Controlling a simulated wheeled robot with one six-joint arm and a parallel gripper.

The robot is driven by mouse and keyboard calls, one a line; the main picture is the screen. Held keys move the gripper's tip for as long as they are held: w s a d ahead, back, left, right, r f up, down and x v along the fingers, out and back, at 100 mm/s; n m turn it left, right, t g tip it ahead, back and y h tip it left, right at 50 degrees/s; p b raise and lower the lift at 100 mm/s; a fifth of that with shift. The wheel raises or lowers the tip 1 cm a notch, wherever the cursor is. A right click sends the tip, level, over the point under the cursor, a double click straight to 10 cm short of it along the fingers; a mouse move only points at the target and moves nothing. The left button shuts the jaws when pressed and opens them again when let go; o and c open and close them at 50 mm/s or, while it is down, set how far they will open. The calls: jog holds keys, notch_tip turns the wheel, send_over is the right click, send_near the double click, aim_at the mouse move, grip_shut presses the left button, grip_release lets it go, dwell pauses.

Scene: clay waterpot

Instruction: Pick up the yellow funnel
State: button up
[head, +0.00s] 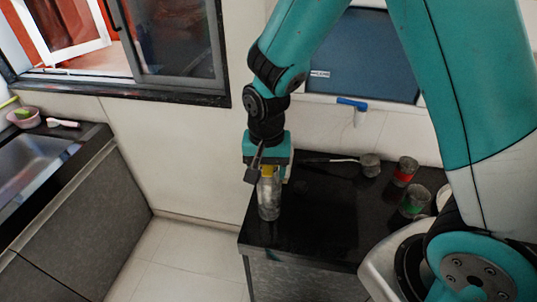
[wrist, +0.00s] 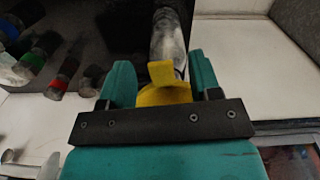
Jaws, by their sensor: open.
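The yellow funnel (head: 267,171) appears at the mouth of a clear, cloudy bottle (head: 269,200) standing near the front left corner of the dark countertop. In the wrist view the funnel (wrist: 164,90) lies between the two teal fingers of my gripper (wrist: 163,76), with gaps on both sides. The bottle (wrist: 168,38) extends beyond it. My gripper (head: 268,175) points down over the bottle top in the head view and is open around the funnel. The funnel's lower part is hidden.
Cans with red (head: 405,171) and green (head: 414,201) bands stand on the right of the dark countertop (head: 318,222). A small grey pot with a long handle (head: 370,165) lies at the back. Counter space right of the bottle is clear.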

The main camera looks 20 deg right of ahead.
jog(key=shift+f, duration=1.05)
jog(key=c, duration=1)
jog(key=shift+r, duration=0.1)
